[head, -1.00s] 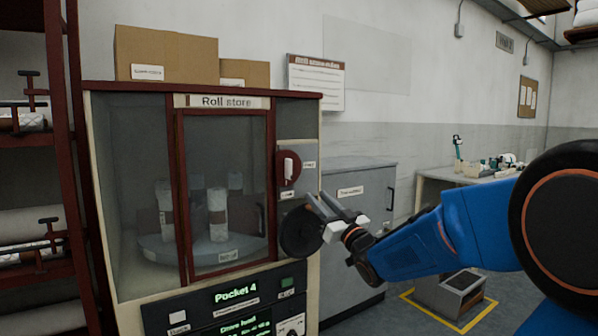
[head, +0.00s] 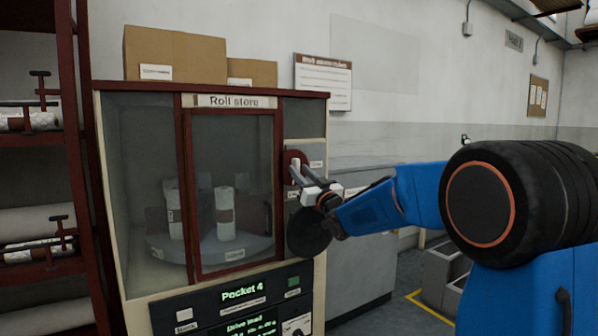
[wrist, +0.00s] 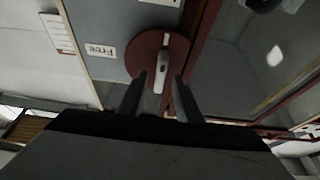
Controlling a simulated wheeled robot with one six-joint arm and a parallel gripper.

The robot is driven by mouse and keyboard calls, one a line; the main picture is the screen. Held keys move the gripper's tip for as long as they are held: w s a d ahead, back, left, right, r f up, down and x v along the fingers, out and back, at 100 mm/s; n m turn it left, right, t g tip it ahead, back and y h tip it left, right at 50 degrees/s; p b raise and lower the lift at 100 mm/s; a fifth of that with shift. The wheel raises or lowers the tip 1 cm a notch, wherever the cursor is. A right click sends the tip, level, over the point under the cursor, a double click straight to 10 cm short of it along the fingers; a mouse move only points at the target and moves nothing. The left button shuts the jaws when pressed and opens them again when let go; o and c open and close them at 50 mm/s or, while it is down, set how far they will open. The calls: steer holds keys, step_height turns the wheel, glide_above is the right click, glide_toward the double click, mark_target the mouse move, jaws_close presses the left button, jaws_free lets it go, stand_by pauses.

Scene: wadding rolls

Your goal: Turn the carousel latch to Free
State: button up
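The carousel latch is a white handle on a red round plate on the right side of the Roll store cabinet. In the wrist view the white handle (wrist: 163,68) lies in line with the gap between my fingers, on the red plate (wrist: 140,55). A "Free" label (wrist: 100,51) sits beside the plate. My gripper (wrist: 160,82) is open, its two fingertips on either side of the handle's near end; I cannot tell whether they touch it. In the head view my gripper (head: 298,174) is at the latch plate (head: 291,158) and covers much of it.
The Roll store cabinet (head: 205,92) has a glass door (head: 230,150) with wrapped rolls (head: 224,205) on a turntable behind it. A dark round knob or wheel (head: 308,235) is just below my gripper. The display (head: 240,294) reads "Pocket 4". A red rack (head: 80,150) stands at left.

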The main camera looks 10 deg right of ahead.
steer(key=shift+x, duration=0.8)
jaws_close()
